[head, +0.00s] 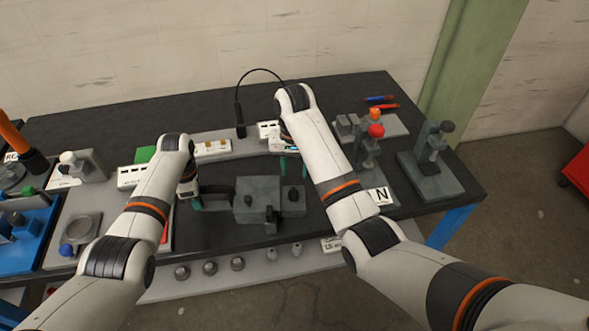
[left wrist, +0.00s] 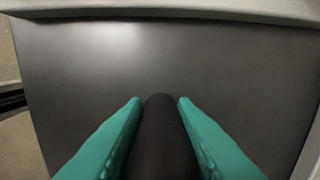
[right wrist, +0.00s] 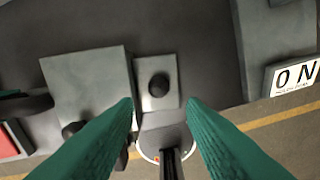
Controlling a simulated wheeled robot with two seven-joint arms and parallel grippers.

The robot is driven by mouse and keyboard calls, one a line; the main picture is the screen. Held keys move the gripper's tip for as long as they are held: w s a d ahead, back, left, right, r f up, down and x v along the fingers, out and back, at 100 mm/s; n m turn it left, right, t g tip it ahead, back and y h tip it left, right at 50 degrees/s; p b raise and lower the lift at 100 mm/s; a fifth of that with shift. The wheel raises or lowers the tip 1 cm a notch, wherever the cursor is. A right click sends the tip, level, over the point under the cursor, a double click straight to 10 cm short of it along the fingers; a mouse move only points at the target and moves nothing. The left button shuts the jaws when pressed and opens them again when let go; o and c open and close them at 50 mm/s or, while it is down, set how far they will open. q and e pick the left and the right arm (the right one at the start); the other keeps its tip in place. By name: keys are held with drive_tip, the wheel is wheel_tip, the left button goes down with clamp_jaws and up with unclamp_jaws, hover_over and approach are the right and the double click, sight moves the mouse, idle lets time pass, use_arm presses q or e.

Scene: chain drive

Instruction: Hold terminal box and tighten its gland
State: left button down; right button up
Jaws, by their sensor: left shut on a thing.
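A grey block-shaped box (head: 258,190), which I take for the terminal box, sits on the dark table in the middle. A black bar (head: 217,190) reaches from its left side. My left gripper (head: 197,204) is shut on a black rounded part (left wrist: 160,130), apparently this bar. A smaller grey block with a black knob (head: 292,194) adjoins the box on its right; it also shows in the right wrist view (right wrist: 158,86). I cannot tell which part is the gland. My right gripper (head: 293,170) is open and empty above the knob, its tips (right wrist: 160,102) apart on either side.
A grey stand with a red knob (head: 375,131) and another grey fixture (head: 432,170) stand on the right. A white ON label (right wrist: 295,75) lies near the table edge. A gooseneck (head: 240,118) rises at the back. Round knobs (head: 210,268) line the front ledge.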

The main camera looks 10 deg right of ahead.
use_arm(q)
drive_tip(key=c, duration=1.1)
unclamp_jaws()
